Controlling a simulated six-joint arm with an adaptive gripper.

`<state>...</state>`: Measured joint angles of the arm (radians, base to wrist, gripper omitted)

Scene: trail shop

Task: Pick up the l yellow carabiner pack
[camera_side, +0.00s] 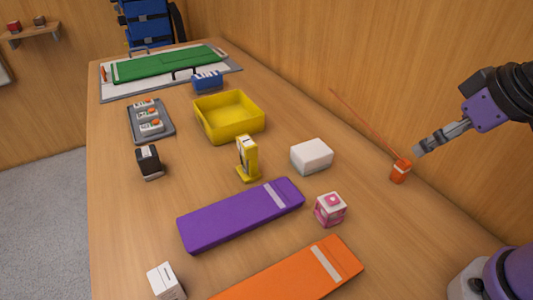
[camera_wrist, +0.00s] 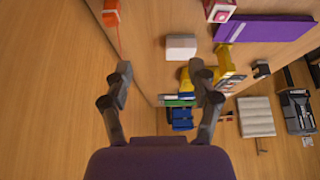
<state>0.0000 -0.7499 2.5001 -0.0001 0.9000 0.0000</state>
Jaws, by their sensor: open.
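The yellow carabiner pack (camera_side: 246,160) stands upright on the wooden table, in front of the yellow bin. In the wrist view its yellow side (camera_wrist: 223,58) shows right of centre, near my right finger. My gripper (camera_side: 422,147) is at the right of the side view, above the table near the wall, well apart from the pack. In the wrist view my gripper (camera_wrist: 161,76) has its two fingers spread with nothing between them. The label on the pack is too small to read.
A white box (camera_side: 312,156) stands between the pack and my gripper. An orange tag (camera_side: 400,170) with a thin line is below my gripper. A yellow bin (camera_side: 229,117), purple box (camera_side: 240,215), pink cube (camera_side: 330,209) and black pack (camera_side: 148,162) surround the pack.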

